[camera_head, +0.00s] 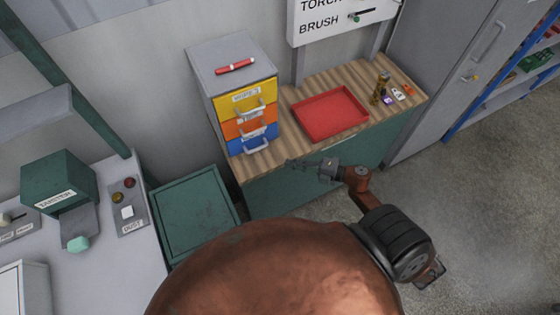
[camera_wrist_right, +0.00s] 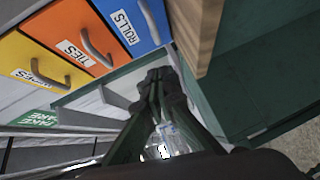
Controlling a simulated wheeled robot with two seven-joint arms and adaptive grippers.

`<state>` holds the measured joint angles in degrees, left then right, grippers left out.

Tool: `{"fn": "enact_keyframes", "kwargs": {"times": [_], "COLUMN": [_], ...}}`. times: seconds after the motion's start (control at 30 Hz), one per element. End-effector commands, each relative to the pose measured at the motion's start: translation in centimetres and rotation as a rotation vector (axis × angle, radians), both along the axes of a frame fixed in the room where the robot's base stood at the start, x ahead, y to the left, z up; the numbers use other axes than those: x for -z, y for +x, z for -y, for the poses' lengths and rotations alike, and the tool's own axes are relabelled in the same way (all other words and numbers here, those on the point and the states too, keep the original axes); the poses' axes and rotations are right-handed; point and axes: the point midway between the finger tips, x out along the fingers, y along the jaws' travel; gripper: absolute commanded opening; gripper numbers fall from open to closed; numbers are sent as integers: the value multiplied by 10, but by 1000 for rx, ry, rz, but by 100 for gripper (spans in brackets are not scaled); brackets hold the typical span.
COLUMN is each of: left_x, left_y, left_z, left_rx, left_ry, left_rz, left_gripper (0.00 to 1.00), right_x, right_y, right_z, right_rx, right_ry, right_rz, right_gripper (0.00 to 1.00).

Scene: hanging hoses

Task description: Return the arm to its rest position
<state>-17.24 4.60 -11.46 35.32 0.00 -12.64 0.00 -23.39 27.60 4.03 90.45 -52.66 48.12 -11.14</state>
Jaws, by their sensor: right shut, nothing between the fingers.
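My right arm comes in at the right of the head view, and its gripper (camera_head: 291,163) is in front of the workbench, near its front edge. The fingers are shut with nothing between them. In the wrist view the shut fingertips (camera_wrist_right: 159,75) point towards the drawer unit and are apart from the drawers. A large copper-coloured link of mine fills the bottom middle of the head view. My left gripper shows in neither view.
A grey drawer unit (camera_head: 207,92) with yellow, orange and blue drawers stands on the wooden bench top (camera_head: 297,92), a red marker (camera_head: 236,67) on it. Beside it is a red tray (camera_head: 330,112). A green bin (camera_head: 195,215) stands left. Open floor (camera_head: 480,190) lies right.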

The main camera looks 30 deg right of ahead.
Motion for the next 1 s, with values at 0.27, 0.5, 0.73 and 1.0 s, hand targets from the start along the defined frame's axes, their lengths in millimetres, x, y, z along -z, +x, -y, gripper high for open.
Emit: {"fn": "enact_keyframes", "kwargs": {"times": [0.27,0.5,0.73,1.0], "left_x": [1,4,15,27], "left_y": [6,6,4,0], "left_z": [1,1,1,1], "left_rx": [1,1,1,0], "left_ry": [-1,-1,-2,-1], "left_rz": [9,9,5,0], "left_gripper": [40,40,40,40], "right_x": [-2,23,141,318], "right_y": [-6,0,0,-67], "right_z": [4,16,66,96], "right_rx": [-4,73,400,809], "right_ry": [0,51,250,448], "right_rz": [2,-46,-269,-625], "right_gripper": [0,0,0,0]}}
